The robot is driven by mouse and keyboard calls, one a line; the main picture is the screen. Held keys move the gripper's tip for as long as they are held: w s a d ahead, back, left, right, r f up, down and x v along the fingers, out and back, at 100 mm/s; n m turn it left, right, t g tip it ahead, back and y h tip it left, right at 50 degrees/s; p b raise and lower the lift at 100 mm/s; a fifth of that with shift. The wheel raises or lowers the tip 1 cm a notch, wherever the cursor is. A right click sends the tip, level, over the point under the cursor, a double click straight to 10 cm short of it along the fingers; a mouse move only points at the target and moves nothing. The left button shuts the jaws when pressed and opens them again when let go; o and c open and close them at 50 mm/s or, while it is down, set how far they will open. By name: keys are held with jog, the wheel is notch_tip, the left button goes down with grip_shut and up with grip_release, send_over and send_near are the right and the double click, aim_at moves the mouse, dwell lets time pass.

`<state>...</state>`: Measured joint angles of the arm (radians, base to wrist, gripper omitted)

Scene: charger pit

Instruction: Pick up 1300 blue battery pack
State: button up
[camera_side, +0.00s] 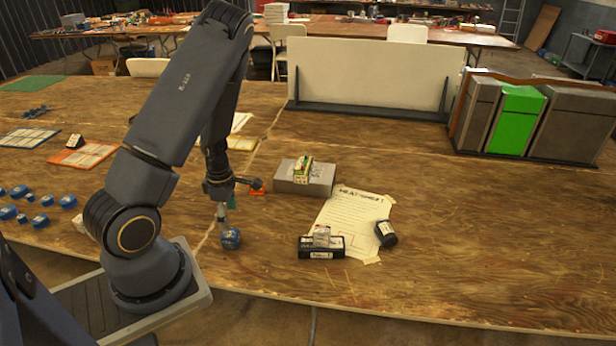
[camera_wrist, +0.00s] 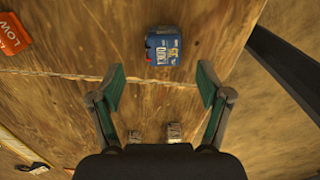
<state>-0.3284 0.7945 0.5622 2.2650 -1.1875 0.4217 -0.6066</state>
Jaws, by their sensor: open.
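The blue battery pack (camera_side: 230,238) stands on the wooden table just below my gripper (camera_side: 225,207) in the side view. In the wrist view the blue pack (camera_wrist: 163,48), with a partly legible white label, lies ahead of the fingertips, near the middle between the two fingers. My gripper (camera_wrist: 161,84) is open and empty, with its green finger pads spread wider than the pack. In the side view the fingertips are close above the pack; I cannot tell whether they touch it.
A grey box (camera_side: 290,178) with a small pack on top stands behind. A taped paper sheet (camera_side: 345,222), a black pack (camera_side: 321,253) and a dark cylinder (camera_side: 386,234) lie to the right. Several blue packs (camera_side: 40,221) are at the left. An orange LOW item (camera_wrist: 12,34) is left in the wrist view.

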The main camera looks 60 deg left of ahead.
aim_at(230, 233)
notch_tip(230, 233, down, 2)
jog(key=f, duration=0.4)
jog(key=shift+s+d+f, duration=0.1)
jog(key=shift+s+f, duration=0.1)
jog(key=shift+s, duration=0.2)
jog(key=shift+f, duration=0.45)
jog(key=c, duration=1.4)
